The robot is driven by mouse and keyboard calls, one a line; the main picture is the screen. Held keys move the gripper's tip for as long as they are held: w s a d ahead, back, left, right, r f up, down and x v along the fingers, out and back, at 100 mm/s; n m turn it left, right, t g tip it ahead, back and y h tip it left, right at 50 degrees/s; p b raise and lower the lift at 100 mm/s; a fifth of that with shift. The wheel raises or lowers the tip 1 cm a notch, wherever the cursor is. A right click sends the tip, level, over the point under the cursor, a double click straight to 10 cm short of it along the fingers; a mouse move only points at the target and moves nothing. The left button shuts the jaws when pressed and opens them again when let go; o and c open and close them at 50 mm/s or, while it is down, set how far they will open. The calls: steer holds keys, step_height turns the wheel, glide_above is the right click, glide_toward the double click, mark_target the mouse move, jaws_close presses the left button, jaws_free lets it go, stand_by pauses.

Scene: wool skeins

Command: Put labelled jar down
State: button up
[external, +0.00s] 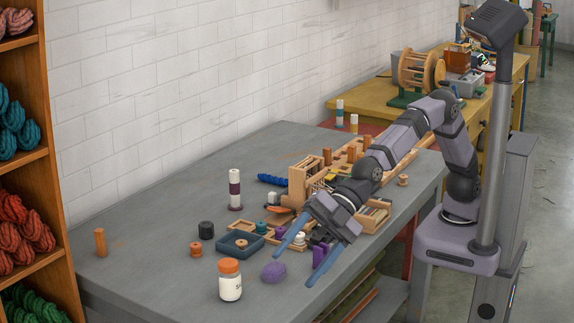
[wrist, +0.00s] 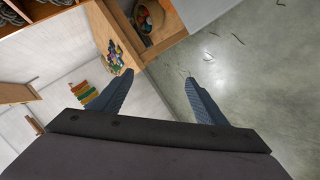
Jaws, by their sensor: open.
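The labelled jar (external: 230,282) is white with an orange lid and a label on its side. It stands upright on the grey table (external: 150,248) near the front edge in the external view. My gripper (external: 300,264) is open and empty, to the right of the jar and apart from it. Its two blue fingers point down and left. In the wrist view my gripper (wrist: 158,88) shows two spread fingers with nothing between them, and the jar is not in that view.
A purple wool ball (external: 274,272) lies just right of the jar. A blue tray (external: 240,246), a black cylinder (external: 206,230) and an orange-brown spool (external: 195,249) stand behind it. Wooden racks (external: 306,180) crowd the area under my arm. The table's left part is mostly clear.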

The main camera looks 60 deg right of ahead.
steer(key=w+d+r+m+t+y+p, duration=0.1)
steer(key=w+r+m+t+p, duration=0.25)
steer(key=w+r+m, duration=0.5)
steer(key=w+d+m+t+h+p, duration=0.2)
steer(key=w+d+m+t+h, duration=0.15)
steer(key=w+d+m, duration=0.5)
steer(key=m, duration=0.2)
glide_toward(227, 276)
steer(key=w+f, duration=0.1)
steer(key=w, duration=0.2)
steer(key=shift+d+f+t, duration=0.15)
steer(key=shift+f+t, duration=0.15)
steer(key=shift+f, duration=0.55)
steer(key=shift+p+x, duration=0.65)
steer(key=shift+x, duration=3.1)
steer(key=shift+s+f, duration=0.1)
steer(key=shift+c, duration=0.4)
steer(key=c, duration=1.3)
steer(key=shift+c, duration=0.2)
